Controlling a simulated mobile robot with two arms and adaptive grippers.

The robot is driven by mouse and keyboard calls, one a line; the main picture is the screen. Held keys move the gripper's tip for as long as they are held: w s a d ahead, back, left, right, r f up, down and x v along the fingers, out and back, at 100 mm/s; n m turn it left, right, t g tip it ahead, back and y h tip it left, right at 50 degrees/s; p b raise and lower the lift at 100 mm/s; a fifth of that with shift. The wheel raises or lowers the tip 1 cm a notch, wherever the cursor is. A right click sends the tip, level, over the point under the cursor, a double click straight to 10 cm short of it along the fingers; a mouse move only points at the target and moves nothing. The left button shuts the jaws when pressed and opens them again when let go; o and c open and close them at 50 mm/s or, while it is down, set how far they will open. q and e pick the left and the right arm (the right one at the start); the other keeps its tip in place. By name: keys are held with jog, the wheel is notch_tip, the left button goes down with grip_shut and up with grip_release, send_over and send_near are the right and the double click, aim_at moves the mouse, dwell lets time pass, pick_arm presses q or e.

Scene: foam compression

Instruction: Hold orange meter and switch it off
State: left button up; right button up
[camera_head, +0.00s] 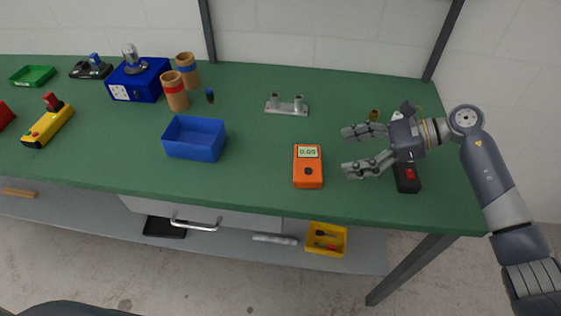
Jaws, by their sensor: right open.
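The orange meter (308,175) lies on the green table, right of the middle. The fingers are apart from the meter. My left gripper is not in view.
A black device with a red button (408,180) lies under my right wrist. A blue bin (194,138) stands left of the meter, and a grey metal fixture (287,106) behind it. The green tabletop (250,175) between bin and meter is clear.

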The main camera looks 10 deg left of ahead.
aim_at(312, 162)
jog(key=shift+a, duration=0.4)
jog(key=shift+a+f, duration=0.1)
jog(key=shift+a, duration=0.05)
jog(key=p+x, duration=0.1)
jog(key=x, duration=0.2)
jog(key=shift+a+f+p, duration=0.2)
jog(key=shift+f+p, duration=0.05)
jog(key=shift+p, duration=0.05)
jog(key=b+x, duration=0.2)
jog(key=x, duration=0.2)
jog(key=shift+d+f, duration=0.15)
jog(key=shift+f, duration=0.05)
jog(key=shift+a+f+b, duration=0.25)
jog(key=shift+a+b, duration=0.15)
jog(key=shift+a, duration=0.1)
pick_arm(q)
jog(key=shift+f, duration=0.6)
pick_arm(e)
jog(key=shift+a, duration=0.3)
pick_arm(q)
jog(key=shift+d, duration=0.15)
pick_arm(e)
jog(key=shift+s, duration=0.1)
